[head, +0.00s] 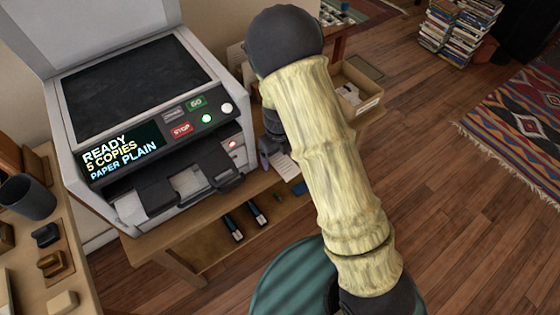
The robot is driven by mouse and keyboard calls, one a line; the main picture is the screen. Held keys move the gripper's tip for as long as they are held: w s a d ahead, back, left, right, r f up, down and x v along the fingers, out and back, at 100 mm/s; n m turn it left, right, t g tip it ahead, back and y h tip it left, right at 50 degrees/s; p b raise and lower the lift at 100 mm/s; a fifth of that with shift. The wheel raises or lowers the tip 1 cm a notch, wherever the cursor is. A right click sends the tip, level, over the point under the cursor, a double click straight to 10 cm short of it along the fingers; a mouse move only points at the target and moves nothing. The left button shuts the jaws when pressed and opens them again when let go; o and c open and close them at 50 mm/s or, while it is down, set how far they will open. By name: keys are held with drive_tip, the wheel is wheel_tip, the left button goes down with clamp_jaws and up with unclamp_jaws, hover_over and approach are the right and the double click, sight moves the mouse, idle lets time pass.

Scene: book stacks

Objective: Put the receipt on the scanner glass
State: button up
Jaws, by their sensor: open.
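The scanner (215,150) is a grey copier at the left with its lid (95,25) raised. Its dark scanner glass (135,75) is bare. Its screen reads READY, 5 COPIES, PAPER PLAIN. A white printed slip, apparently the receipt (284,166), lies on the wooden table right of the scanner, partly hidden by my arm. My gripper (266,158) shows only in part behind my arm, low beside the slip's left edge. It is open; whether it touches the slip cannot be told.
A cardboard box (362,90) stands behind my arm. A side desk (62,255) holds a dark cup (28,198) and stamps. Book stacks (455,28) stand far right.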

idle(0.4)
drive_tip(key=c, duration=1.1)
drive_tip(key=shift+r, duration=0.1)
drive_tip(key=shift+r, duration=0.1)
wheel_tip(320, 180, up, 28)
drive_tip(key=p, duration=0.5)
drive_tip(key=shift+p, duration=0.35)
